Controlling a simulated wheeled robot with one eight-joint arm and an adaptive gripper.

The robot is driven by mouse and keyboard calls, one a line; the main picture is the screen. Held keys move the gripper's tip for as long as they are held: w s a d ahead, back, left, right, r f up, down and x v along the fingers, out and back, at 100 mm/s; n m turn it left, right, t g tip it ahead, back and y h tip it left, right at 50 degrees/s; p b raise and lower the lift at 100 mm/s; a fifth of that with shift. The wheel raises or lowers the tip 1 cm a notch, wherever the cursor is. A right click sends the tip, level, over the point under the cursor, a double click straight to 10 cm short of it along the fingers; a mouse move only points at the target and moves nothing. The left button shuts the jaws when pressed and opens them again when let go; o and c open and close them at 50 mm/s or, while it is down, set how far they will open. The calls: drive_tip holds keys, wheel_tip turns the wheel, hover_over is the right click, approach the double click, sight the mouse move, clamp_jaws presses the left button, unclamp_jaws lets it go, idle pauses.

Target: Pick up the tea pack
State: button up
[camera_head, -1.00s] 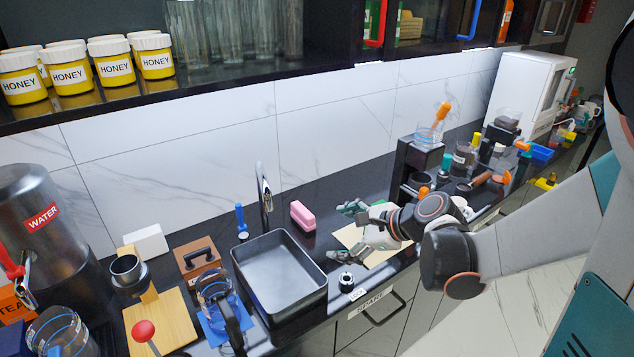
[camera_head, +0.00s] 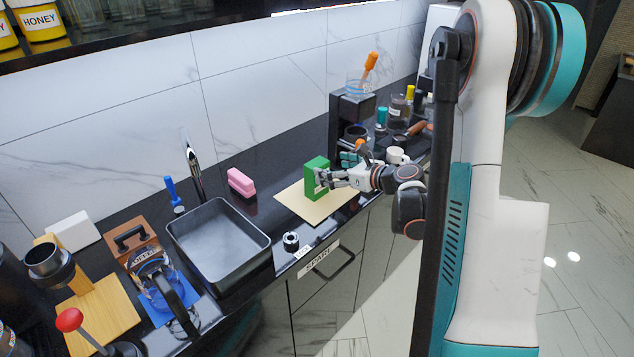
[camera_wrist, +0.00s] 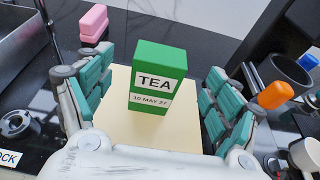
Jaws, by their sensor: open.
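The tea pack (camera_head: 313,178) is a green upright box on a beige mat (camera_head: 291,202) on the dark counter. My gripper (camera_head: 325,180) is beside the tea pack, reaching in from the right in the head view. In the wrist view my gripper (camera_wrist: 155,100) is open, with a gap to the pack on both sides. The pack's base rests on the mat (camera_wrist: 121,114).
A pink block (camera_head: 241,182) and a grey sink (camera_head: 218,243) lie left of the mat. A small dark knob (camera_head: 291,242) sits near the front edge. A white cup (camera_head: 397,156) and a black coffee machine (camera_head: 350,112) stand to the right.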

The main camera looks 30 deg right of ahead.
sight(320, 164)
drive_tip(key=b+x, duration=0.2)
drive_tip(key=x, duration=0.5)
drive_tip(key=shift+w, duration=0.25)
drive_tip(key=c, duration=1.5)
drive_tip(key=shift+r, duration=0.1)
wheel_tip(320, 164, up, 20)
drive_tip(key=p, duration=0.6)
